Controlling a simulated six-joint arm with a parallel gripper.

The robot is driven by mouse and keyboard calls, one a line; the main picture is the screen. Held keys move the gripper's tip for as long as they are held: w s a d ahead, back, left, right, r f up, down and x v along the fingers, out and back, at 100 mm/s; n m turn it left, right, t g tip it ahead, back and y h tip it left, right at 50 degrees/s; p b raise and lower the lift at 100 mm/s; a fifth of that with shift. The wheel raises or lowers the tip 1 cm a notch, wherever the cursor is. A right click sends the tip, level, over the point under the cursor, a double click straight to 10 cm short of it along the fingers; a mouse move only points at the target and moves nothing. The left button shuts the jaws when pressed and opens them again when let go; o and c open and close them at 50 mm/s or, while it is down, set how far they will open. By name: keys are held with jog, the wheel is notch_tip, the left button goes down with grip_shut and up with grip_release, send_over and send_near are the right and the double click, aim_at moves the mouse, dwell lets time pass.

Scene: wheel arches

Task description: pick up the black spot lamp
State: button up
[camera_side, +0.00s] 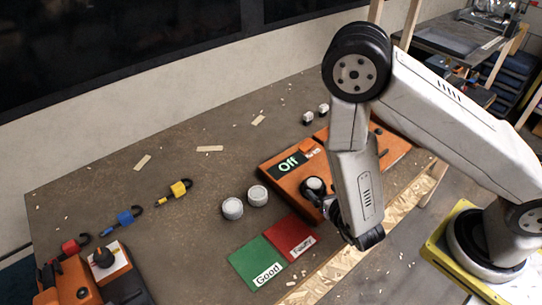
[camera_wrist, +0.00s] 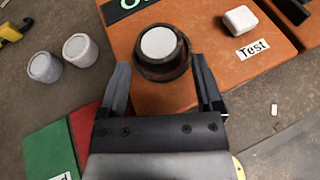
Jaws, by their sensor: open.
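The black spot lamp (camera_wrist: 163,51), a round black body with a white face, sits on the orange test board (camera_wrist: 128,28) in the wrist view. It also shows in the side view (camera_side: 313,185), on the board's near left part. My gripper (camera_wrist: 161,72) is open and empty, with one finger on each side of the lamp's near edge. The fingers look apart from the lamp, but their height against it is hard to judge. In the side view my gripper (camera_side: 327,206) is at the lamp and partly hidden by my wrist.
Two white round lamps (camera_side: 232,208) (camera_side: 257,195) stand left of the board. A green "Good" mat (camera_side: 258,262) and a red "Faulty" mat (camera_side: 291,237) lie in front. A white block (camera_wrist: 240,20) sits by the "Test" label. Coloured connectors (camera_side: 181,188) lie farther left.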

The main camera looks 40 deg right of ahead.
aim_at(315, 184)
jog(key=shift+x, duration=2.2)
jog(key=c, duration=1.1)
jog(key=shift+o, duration=0.2)
jog(key=shift+r, duration=0.1)
jog(key=shift+r, duration=4.85)
jog(key=shift+a, duration=0.1)
